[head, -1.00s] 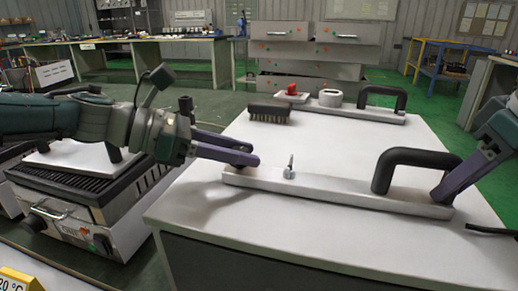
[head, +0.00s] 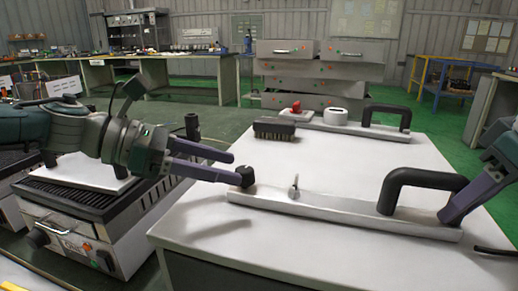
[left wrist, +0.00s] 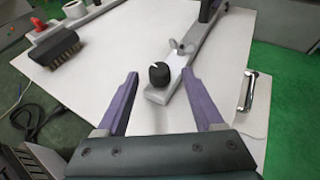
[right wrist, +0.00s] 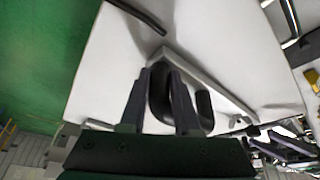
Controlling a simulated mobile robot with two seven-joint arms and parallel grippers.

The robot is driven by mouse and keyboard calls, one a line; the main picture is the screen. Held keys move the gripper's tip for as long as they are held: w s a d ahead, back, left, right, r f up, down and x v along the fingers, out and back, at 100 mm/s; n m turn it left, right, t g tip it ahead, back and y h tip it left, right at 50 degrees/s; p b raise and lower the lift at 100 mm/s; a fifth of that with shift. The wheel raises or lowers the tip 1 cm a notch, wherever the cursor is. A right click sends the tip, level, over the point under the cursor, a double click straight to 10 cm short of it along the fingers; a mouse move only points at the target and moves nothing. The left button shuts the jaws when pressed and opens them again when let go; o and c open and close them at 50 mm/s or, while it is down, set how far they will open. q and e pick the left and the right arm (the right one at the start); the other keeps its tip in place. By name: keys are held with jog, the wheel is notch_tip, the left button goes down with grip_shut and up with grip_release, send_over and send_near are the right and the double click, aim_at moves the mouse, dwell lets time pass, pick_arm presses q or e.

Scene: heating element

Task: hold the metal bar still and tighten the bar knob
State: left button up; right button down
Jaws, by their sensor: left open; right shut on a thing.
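The metal bar (head: 340,217) lies on the white table, with a black arched handle (head: 425,178) toward its right end and a small wing nut (head: 294,188) left of its middle. The black bar knob (head: 246,176) is on the bar's left end; it also shows in the left wrist view (left wrist: 160,75), its white mark visible. My left gripper (head: 235,167) is open and empty, its fingertips close to the knob on the near side.
Behind are a second handled bar (head: 365,129), a brush (head: 274,129), a red-knobbed piece (head: 296,108) and a white round piece (head: 335,117). A grill-like heater (head: 75,230) stands at left below my left arm. The middle of the table is clear.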

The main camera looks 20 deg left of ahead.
pick_arm(q)
jog(key=v, duration=0.7)
jog(key=shift+s+a+r, duration=0.15)
jog(key=shift+s+a, duration=0.1)
jog(key=shift+a, duration=0.05)
jog(key=shift+w, duration=0.1)
